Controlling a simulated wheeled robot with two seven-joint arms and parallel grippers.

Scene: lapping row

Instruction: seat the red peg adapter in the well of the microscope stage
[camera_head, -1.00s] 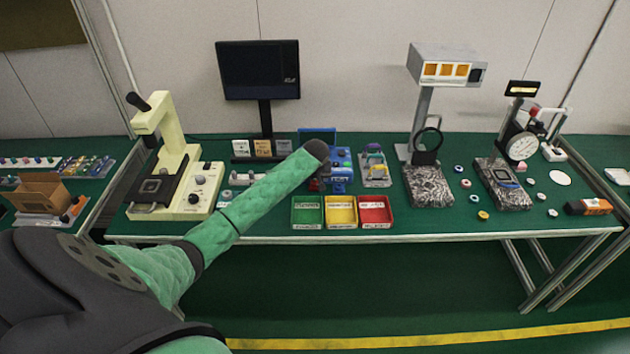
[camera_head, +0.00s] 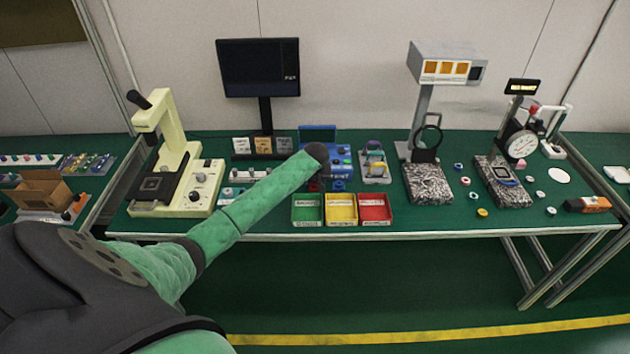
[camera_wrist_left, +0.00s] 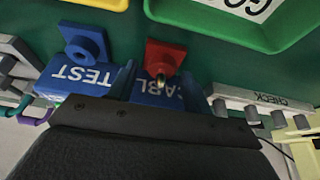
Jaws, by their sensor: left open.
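The red peg adapter (camera_wrist_left: 165,57) shows in the wrist view as a square red plate with a round raised part. My left gripper (camera_head: 321,178) is open at the front of the blue fixture, mostly hidden behind my wrist in the head view. Its dark body fills the bottom of the wrist view, close to the red adapter. The cream microscope (camera_head: 177,135) stands at the left, with a dark stage (camera_head: 155,187) and square well. My right gripper is out of view.
Green, yellow and red trays (camera_head: 342,222) stand along the front edge, close to the gripper. A monitor (camera_head: 260,70) stands behind. A grey fixture (camera_head: 374,168) is to the right.

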